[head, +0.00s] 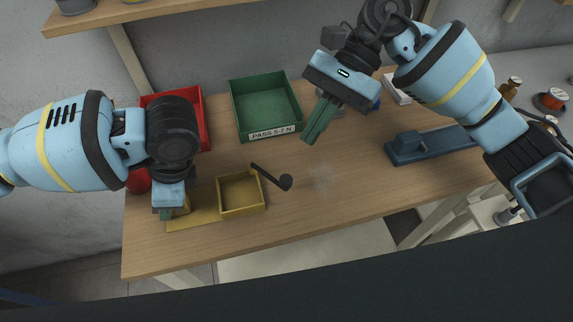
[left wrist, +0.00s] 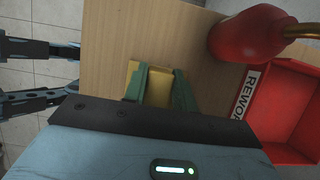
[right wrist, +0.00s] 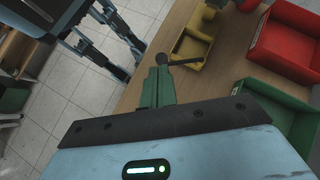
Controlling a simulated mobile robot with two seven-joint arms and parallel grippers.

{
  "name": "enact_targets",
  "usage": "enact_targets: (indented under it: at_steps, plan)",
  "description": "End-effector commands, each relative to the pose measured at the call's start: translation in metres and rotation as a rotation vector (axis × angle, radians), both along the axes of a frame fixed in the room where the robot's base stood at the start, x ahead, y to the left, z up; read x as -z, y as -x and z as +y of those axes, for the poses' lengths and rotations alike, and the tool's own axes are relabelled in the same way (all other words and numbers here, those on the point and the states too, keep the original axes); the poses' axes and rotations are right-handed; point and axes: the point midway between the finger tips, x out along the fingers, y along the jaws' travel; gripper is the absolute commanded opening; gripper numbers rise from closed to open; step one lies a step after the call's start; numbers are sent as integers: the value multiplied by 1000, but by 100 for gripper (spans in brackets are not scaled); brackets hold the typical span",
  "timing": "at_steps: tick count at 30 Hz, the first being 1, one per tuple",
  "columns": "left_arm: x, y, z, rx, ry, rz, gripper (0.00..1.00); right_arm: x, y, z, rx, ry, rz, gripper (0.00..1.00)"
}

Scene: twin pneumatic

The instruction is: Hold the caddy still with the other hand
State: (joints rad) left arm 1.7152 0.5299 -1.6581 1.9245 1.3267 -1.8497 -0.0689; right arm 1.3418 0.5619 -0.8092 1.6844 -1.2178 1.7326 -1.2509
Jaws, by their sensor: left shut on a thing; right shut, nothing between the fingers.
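The yellow caddy (head: 222,203) lies near the front left of the table, with a square open compartment at its right end and a flat strip to the left. It also shows in the right wrist view (right wrist: 208,29). My left gripper (head: 172,212) is shut on a yellow block-like part of the caddy (left wrist: 134,71), between its green fingers (left wrist: 160,88); the arm hides some of it. A black rod with a round knob (head: 286,182) leans out over the compartment's right rim. My right gripper (head: 312,138) is shut and empty, above the table, behind and right of the caddy.
A green bin (head: 240,112) marked PASS and a red bin (head: 205,135) stand at the back. A red can with a brass spout (left wrist: 240,38) stands close to my left gripper. A blue fixture (head: 440,147) sits at the right. The middle front is clear.

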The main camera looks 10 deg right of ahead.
Motion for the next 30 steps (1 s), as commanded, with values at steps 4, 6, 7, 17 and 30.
enact_targets:
  at_steps: [4, 6, 7, 17, 30]
  plan:
    - [0, 0, 0, 0, 0, 0, 0, 14, -3, -25, 111, -111, 96, 0]
    - [0, 0, 0, 0, 0, 0, 0, 19, -4, -38, 166, -158, 134, 0]
    - [0, 0, 0, 0, 0, 0, 0, 22, -5, -44, 190, -177, 150, 0]
    - [0, 0, 0, 0, 0, 0, 0, 45, -5, -105, 412, -324, 271, 0]
    - [-1, 0, 0, 0, 0, -1, 0, 50, -4, -122, 471, -356, 294, 0]
